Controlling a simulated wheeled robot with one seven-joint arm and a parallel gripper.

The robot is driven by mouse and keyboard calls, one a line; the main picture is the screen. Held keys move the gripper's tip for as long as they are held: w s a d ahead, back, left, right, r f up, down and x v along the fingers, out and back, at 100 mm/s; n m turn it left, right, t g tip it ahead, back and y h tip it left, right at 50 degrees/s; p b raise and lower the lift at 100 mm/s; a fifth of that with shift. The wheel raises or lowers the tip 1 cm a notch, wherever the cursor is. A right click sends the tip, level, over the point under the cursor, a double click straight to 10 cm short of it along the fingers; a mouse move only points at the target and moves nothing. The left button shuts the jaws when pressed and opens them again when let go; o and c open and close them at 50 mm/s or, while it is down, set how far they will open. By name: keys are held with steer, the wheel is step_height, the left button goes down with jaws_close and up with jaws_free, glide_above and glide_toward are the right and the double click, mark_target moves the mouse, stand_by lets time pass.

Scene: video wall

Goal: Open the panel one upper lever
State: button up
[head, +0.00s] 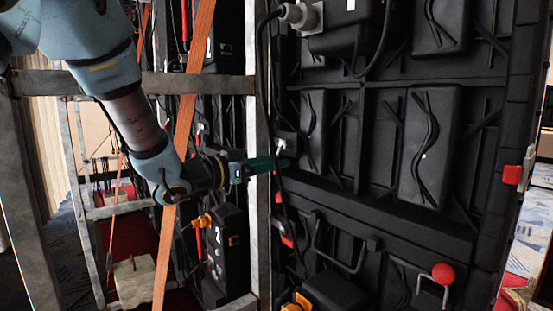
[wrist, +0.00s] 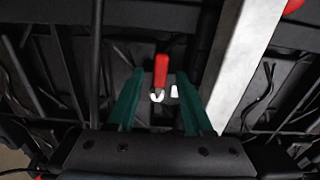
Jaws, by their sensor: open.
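My gripper (head: 284,164) has green fingers and reaches to the back of the large black panel (head: 350,197) in the head view. In the wrist view my gripper (wrist: 160,92) is open. A red lever (wrist: 161,68) with a pale metal end shows between and just beyond the fingertips, with no visible finger contact. In the head view, a small red part (head: 279,197) shows just below the gripper; I cannot tell if it is the same lever. The gripper's far finger is mostly hidden there.
A grey metal post (head: 258,215) stands close beside the gripper; a pale bar (wrist: 240,62) runs right of the fingers in the wrist view. A red latch (head: 512,175), red knob (head: 443,273) and cables are on the panel.

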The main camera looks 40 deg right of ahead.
steer(key=shift+s+d, duration=0.1)
steer(key=shift+d, duration=0.6)
steer(key=shift+c, duration=0.3)
jaws_close()
